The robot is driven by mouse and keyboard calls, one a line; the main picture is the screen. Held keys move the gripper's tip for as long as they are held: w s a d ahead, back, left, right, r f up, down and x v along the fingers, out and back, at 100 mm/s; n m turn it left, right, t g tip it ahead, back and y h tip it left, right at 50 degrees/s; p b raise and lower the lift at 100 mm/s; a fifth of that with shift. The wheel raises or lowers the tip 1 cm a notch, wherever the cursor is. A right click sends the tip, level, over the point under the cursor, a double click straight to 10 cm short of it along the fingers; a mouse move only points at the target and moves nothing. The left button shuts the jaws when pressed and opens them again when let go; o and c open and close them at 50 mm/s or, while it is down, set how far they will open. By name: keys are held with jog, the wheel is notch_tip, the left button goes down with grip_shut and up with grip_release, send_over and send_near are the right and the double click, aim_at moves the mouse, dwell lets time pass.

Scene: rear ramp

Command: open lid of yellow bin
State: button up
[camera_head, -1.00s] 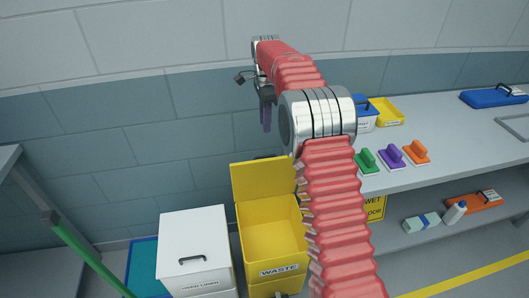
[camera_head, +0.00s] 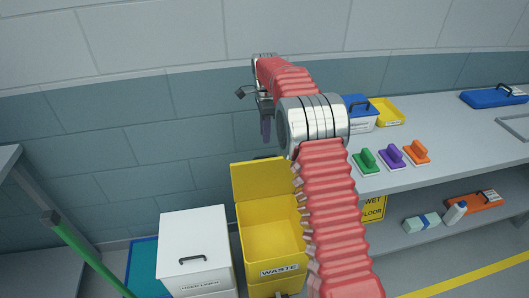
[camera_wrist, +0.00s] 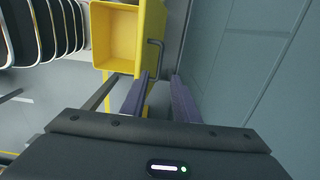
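The yellow bin (camera_head: 270,240), labelled WASTE, stands on the floor with its inside showing. Its yellow lid (camera_head: 258,183) stands raised at the back of the bin, near the wall. My gripper (camera_head: 265,128) is above the lid, pointing down and apart from it in the head view. In the wrist view, my gripper's two dark fingers (camera_wrist: 160,88) are spread with nothing held between them. The lid (camera_wrist: 148,35) shows nearly edge-on there, with its grey handle (camera_wrist: 155,57) just beyond the fingertips. The bin's open inside (camera_wrist: 113,42) is to the left.
A white lidded bin (camera_head: 195,240) stands close on the left of the yellow bin. A bench (camera_head: 440,160) with brushes and trays is to the right. A green pole (camera_head: 85,255) is at lower left. The tiled wall (camera_head: 130,140) is behind the bins.

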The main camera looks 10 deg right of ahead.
notch_tip(320, 180, down, 10)
jog(key=shift+r, duration=0.1)
dwell(0.4)
jog(key=shift+c, duration=0.7)
grip_shut()
